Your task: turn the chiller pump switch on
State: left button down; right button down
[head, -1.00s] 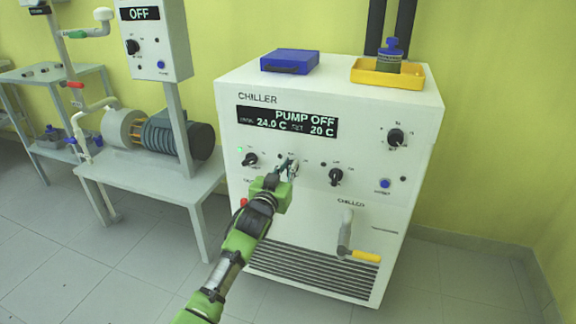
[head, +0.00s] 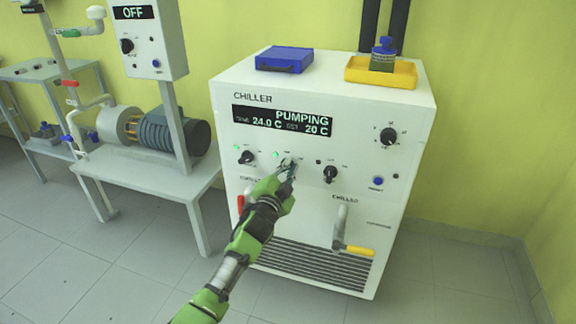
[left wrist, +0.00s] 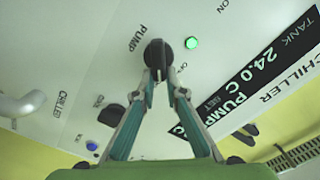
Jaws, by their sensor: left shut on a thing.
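The white chiller (head: 300,215) stands in the middle of the head view. Its display (head: 283,121) reads PUMPING, 24.0 C and SET 20 C. My left gripper (head: 288,165) is at the panel, shut on the pump switch. In the left wrist view the black pump switch (left wrist: 157,55) sits between the fingertips of the left gripper (left wrist: 150,85), below the PUMP label. A green lamp (left wrist: 191,42) glows beside the switch; it also shows in the head view (head: 276,155). The gripper mostly hides the switch in the head view. My right gripper is not in view.
Two other black knobs flank the pump switch, one at left (head: 246,158) and one at right (head: 330,174). A valve with a yellow handle (head: 358,250) sticks out below. A blue case (head: 284,59) and a yellow tray (head: 410,80) with a bottle sit on top.

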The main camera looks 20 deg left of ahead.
pick_arm(q)
jog(key=shift+w+d+r+m, duration=0.1)
jog(key=shift+m, duration=0.45)
jog(key=shift+d+r+m, duration=0.1)
jog(key=shift+m, duration=0.45)
